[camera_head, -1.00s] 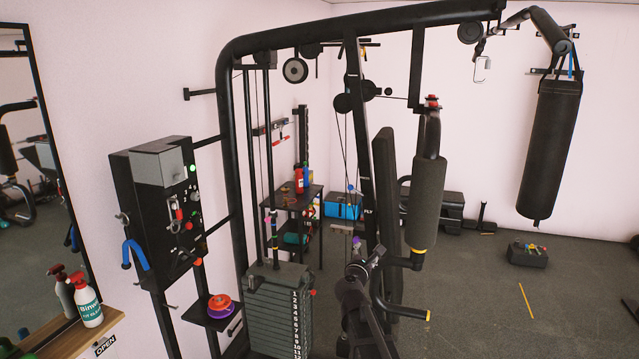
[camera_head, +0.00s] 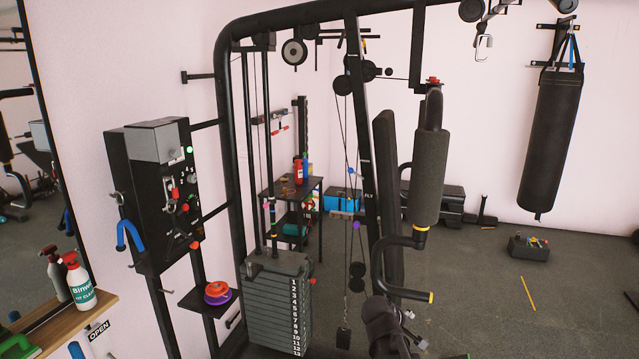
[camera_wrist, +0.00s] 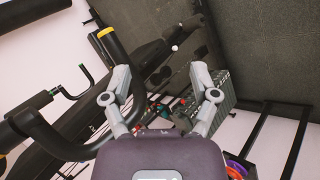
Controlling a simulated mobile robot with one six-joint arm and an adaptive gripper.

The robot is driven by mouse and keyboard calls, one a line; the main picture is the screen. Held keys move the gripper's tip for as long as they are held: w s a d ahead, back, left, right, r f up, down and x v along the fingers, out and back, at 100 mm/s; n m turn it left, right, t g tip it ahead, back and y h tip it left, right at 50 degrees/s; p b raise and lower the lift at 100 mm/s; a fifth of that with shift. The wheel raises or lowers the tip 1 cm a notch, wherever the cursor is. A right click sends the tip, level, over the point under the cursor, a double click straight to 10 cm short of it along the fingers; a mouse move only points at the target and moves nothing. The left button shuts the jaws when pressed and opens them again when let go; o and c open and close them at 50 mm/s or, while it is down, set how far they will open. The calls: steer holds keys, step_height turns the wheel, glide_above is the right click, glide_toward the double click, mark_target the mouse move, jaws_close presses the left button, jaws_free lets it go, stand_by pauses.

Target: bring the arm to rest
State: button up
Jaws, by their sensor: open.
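My gripper (camera_wrist: 160,72) is open and empty in the wrist view, its two grey fingers spread apart with nothing between them. In the head view my dark arm end (camera_head: 388,325) is low at the bottom centre, in front of the gym machine. The numbered weight stack (camera_head: 280,300) stands left of it, and also shows beyond the right finger in the wrist view (camera_wrist: 215,95). A black curved handle bar with a yellow end (camera_wrist: 106,32) is near the left finger in the wrist view.
The gym machine's padded arm (camera_head: 431,175) and yellow-tipped handle (camera_head: 405,293) rise close above my arm. Coloured rings (camera_head: 217,292) lie on a small shelf at left. A punching bag (camera_head: 552,140) hangs at right. The floor (camera_head: 480,300) at right is mostly clear.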

steer(key=s+a+f+m+g+y+b, duration=0.2)
steer(key=s+f+m+g+y, duration=0.1)
steer(key=s, duration=0.4)
steer(key=s+a+f+m+g+y+b, duration=0.3)
steer(key=s+f+m, duration=0.1)
steer(key=s+f, duration=0.4)
steer(key=shift+a+m, duration=0.35)
steer(key=shift+m, duration=0.05)
stand_by(1.9)
